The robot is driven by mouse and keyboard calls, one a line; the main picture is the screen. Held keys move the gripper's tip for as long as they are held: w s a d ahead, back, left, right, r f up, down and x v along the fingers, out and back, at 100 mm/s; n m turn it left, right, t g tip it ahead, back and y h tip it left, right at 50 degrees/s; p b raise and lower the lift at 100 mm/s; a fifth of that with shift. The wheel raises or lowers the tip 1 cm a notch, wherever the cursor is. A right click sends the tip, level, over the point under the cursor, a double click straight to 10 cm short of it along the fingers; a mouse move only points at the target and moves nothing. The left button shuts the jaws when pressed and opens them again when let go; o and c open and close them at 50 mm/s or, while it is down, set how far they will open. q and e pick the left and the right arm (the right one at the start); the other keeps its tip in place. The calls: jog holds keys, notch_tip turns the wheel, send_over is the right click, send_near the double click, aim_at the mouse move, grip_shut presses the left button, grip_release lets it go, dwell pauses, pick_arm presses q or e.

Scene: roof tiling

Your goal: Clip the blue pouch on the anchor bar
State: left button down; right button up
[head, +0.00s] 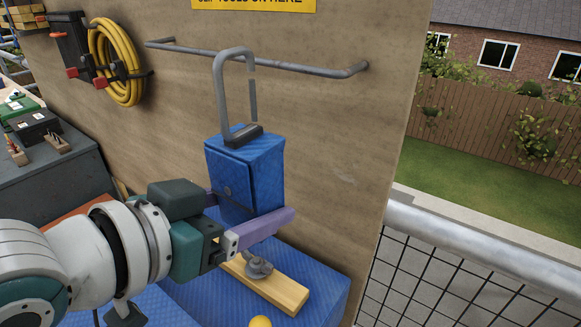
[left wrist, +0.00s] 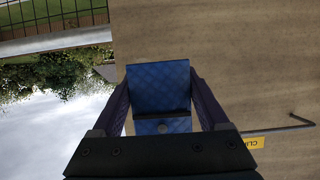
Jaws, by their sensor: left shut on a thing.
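The blue pouch (head: 246,172) is upright in front of the plywood board, with a grey clip (head: 221,100) rising from its top. My left gripper (head: 250,208) is shut on the pouch's lower part, one purple finger on each side; the pouch also shows between the fingers in the left wrist view (left wrist: 160,82). The grey anchor bar (head: 308,69) runs across the board. The clip's upper loop overlaps the bar in the head view, and a gap shows in its right side. I cannot tell whether the bar is inside the loop. My right gripper is not in view.
Below the pouch, a wooden strip (head: 285,292) with a grey metal piece (head: 257,266) lies on a blue surface (head: 325,285). A yellow hose coil (head: 107,62) hangs on the board at left. A metal railing (head: 480,237) with mesh stands at right.

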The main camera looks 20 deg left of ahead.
pick_arm(q)
jog(key=w, duration=0.1)
jog(key=w+d+b, duration=0.1)
jog(key=w, duration=0.1)
jog(key=w+b, duration=0.1)
jog(key=w, duration=0.1)
jog(key=shift+d+r, duration=0.1)
jog(key=shift+d, duration=0.3)
jog(key=shift+s, duration=0.1)
dwell(0.3)
jog(key=shift+w, duration=0.2)
jog(key=shift+w+d, duration=0.25)
jog(key=shift+w, duration=0.3)
jog(key=shift+w, duration=0.15)
dwell(0.4)
